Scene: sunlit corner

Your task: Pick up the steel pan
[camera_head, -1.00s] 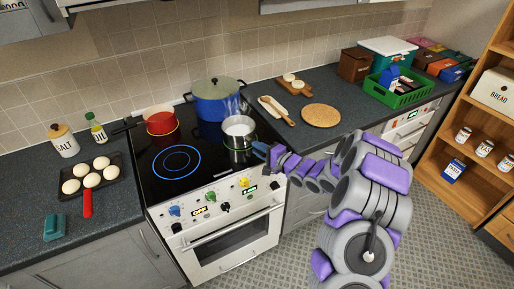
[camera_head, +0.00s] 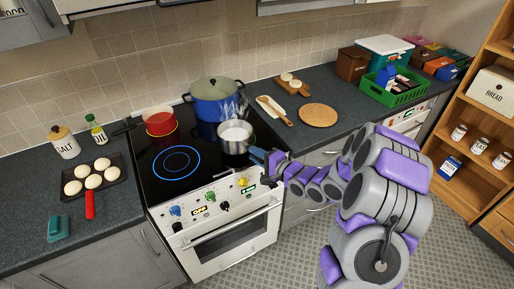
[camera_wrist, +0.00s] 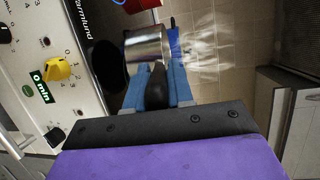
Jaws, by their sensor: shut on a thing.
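The steel pan (camera_head: 235,145), with pale contents, is over the right front of the black hob (camera_head: 157,185). It looks upright, and its base appears close above the glass; the exact gap is hard to tell. My gripper (camera_head: 268,158) reaches in from the right, shut on the pan's dark handle. In the wrist view the steel pan (camera_wrist: 148,45) lies just beyond the blue fingers of my gripper (camera_wrist: 168,88), with the black handle (camera_wrist: 156,80) between them.
A steaming blue pot (camera_head: 217,105) stands close behind the pan, and a red pan (camera_head: 160,124) at the back left. A lit blue ring (camera_head: 176,163) marks the empty front-left burner. A cork mat (camera_head: 318,115) and cutting boards lie on the right counter.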

